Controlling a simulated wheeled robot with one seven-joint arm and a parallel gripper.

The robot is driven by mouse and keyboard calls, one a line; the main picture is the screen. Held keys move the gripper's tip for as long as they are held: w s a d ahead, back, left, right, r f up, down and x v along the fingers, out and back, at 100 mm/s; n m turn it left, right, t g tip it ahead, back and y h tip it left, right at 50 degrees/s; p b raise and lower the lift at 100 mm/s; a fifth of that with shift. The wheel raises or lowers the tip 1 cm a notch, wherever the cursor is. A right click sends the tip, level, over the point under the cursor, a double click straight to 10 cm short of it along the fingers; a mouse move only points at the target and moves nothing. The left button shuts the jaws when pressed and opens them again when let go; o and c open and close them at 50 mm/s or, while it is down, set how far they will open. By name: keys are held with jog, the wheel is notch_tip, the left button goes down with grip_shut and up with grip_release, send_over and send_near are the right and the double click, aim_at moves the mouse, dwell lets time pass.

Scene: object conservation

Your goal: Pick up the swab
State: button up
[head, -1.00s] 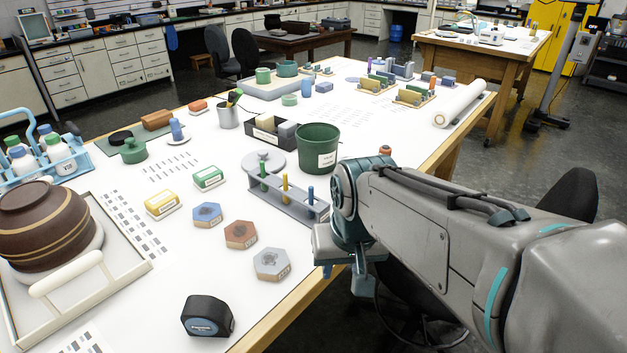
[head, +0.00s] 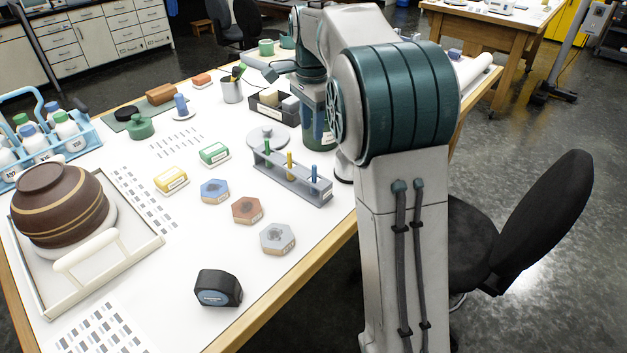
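No object is clearly recognisable as the swab. A grey rack (head: 300,185) on the white table holds upright sticks with green, yellow and blue parts. A metal cup (head: 232,91) further back holds green and dark slender items, too small to identify. My gripper (head: 258,70) is over the far part of the table, just right of and behind the cup in the picture. Its fingers are small and partly merged with the wrist, so their opening is unclear. No held object can be made out.
A dark green bin (head: 318,136) stands partly hidden behind my arm. A black divided box (head: 272,110) and a grey round dish (head: 267,138) are near the rack. Hexagonal blocks (head: 247,210) and a tape measure (head: 218,288) lie in front. A black chair (head: 540,225) stands to the right.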

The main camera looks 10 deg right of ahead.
aim_at(315, 165)
notch_tip(315, 165, down, 7)
jog(key=shift+r, duration=0.1)
jog(key=shift+s+d+f+p, duration=0.15)
jog(key=shift+f+p, duration=0.2)
jog(key=shift+f, duration=1.05)
jog(key=shift+s+d+f+p, duration=0.15)
jog(key=shift+f+p, duration=0.2)
jog(key=shift+f, duration=1)
grip_shut()
